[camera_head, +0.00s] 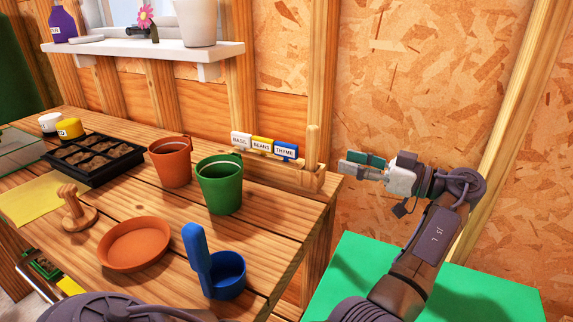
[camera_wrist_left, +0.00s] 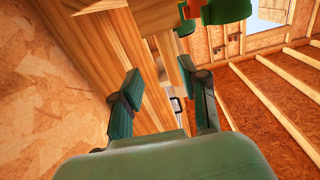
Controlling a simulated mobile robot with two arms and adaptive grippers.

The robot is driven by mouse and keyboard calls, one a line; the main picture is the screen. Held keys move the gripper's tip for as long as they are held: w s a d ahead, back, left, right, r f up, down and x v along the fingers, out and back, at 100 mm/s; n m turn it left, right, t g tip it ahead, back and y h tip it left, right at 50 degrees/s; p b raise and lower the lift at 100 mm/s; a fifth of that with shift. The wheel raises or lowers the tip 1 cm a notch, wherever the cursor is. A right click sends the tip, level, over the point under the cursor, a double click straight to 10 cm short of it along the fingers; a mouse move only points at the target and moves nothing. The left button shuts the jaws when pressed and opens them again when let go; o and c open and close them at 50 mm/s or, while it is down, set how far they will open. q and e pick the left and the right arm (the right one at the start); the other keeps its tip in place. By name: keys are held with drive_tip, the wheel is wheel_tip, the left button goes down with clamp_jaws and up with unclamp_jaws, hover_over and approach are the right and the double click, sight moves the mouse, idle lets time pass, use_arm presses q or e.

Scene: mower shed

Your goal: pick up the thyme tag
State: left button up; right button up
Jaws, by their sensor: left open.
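My left gripper (camera_head: 350,164) is to the right of the rack, just past the bench's right end, apart from the tag. In the left wrist view its fingers (camera_wrist_left: 158,72) are spread with nothing held between them. I cannot make out the thyme tag in that view. My right gripper is not in view.
A green pot (camera_head: 220,187) and a terracotta pot (camera_head: 171,162) stand left of the rack. A wooden post (camera_head: 312,148) rises at the rack's right end. A blue scoop (camera_head: 226,274) and terracotta saucer (camera_head: 134,243) are nearer. A green surface (camera_head: 470,295) lies below my arm.

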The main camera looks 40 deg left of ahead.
sight(298, 148)
use_arm(q)
drive_tip(key=shift+n+g, duration=0.3)
drive_tip(key=shift+n, duration=0.1)
drive_tip(key=x, duration=0.9)
drive_tip(key=shift+s+p, duration=0.35)
drive_tip(key=x, duration=0.4)
drive_tip(key=shift+s+a+r, duration=0.15)
drive_tip(key=shift+s+r, duration=0.05)
drive_tip(key=shift+r, duration=0.1)
drive_tip(key=shift+a, duration=0.25)
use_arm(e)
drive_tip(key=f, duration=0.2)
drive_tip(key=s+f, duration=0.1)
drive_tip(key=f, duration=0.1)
use_arm(q)
drive_tip(key=c, duration=0.6)
clamp_jaws()
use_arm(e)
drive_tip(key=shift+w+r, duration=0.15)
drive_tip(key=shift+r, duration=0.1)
